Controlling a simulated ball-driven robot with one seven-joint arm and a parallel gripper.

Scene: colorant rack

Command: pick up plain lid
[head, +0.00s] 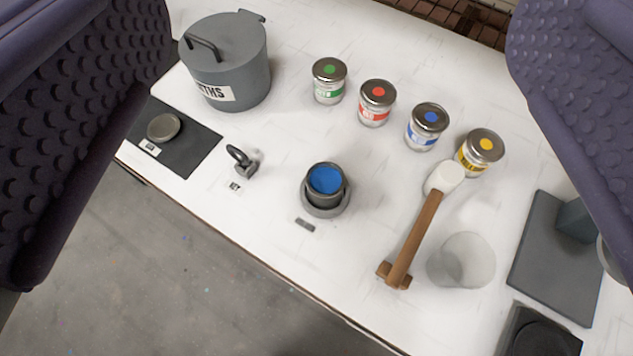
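A plain grey metal lid (163,127) lies flat on a dark mat (196,143) at the left of the white table. A small white label is on the mat in front of it. My gripper (335,140) shows as two dark padded fingers at the left and right picture edges. The fingers are wide apart with nothing between them, and the gripper is above the table. The left finger is close to the lid in the picture, but the lid shows whole. The fingers' height above the table is hard to judge.
A grey lidded bin (232,70) stands behind the mat. Jars with green (329,82), red (376,104), blue (426,128) and yellow (479,153) dots stand in a row. A small dark clamp-like tool (243,162) is right of the mat.

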